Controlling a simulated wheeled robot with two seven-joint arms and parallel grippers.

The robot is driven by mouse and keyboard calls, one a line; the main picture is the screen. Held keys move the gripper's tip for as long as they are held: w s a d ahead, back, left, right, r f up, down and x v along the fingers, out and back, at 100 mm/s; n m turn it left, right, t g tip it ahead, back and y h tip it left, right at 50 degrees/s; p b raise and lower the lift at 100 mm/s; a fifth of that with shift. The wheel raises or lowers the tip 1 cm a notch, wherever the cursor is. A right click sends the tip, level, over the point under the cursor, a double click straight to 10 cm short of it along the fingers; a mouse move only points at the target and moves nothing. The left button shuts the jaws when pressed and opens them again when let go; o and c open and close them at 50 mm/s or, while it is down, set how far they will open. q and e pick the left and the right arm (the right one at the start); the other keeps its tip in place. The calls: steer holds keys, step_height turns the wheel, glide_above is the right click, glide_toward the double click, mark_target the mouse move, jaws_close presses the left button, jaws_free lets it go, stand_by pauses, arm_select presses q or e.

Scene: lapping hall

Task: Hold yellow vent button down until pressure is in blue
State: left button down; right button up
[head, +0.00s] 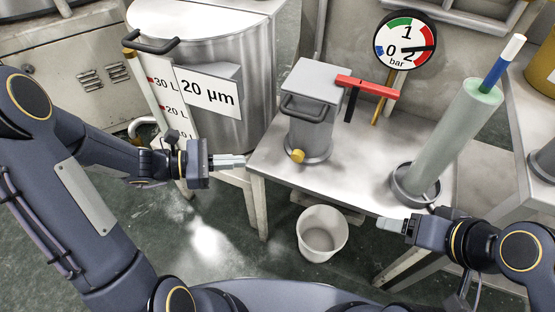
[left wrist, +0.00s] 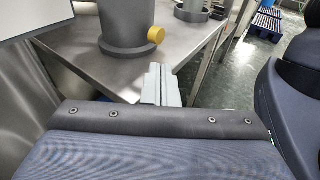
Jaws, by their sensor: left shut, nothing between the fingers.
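The yellow vent button (head: 297,156) sits low on the front left of the grey filter housing (head: 312,110) on the steel table. It also shows in the left wrist view (left wrist: 156,35). The round pressure gauge (head: 405,41) has a green, a red and a small blue zone; its dark needle points right, near the 2 and in the red zone. My left gripper (head: 242,161) is shut and empty, left of the button and apart from it. My right gripper (head: 381,224) is near the table's front right edge, its fingertips close together.
A red lever (head: 368,87) sticks out from the housing's top right. A tall grey-green cylinder (head: 452,140) leans in a round holder (head: 408,190) on the table's right. A white bucket (head: 323,232) stands on the floor below the table. A steel tank (head: 215,60) stands at left.

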arm_select(q)
steer(key=b, duration=0.3)
glide_toward(298, 156)
steer(key=d, duration=0.1)
steer(key=w+d+f, duration=0.1)
steer(key=d, duration=0.1)
steer(key=d+f, duration=0.1)
steer(key=shift+w+d+f, duration=0.15)
steer(key=shift+w+f, duration=0.1)
steer(key=shift+w, duration=0.05)
steer(key=shift+w+d, duration=0.1)
steer(key=shift+d, duration=0.1)
steer(key=shift+w+d, duration=0.35)
steer(key=shift+w, duration=0.15)
steer(key=shift+w+r, duration=0.1)
steer(key=shift+w, duration=0.05)
steer(key=shift+d, duration=0.1)
steer(key=shift+d, duration=0.1)
stand_by(2.0)
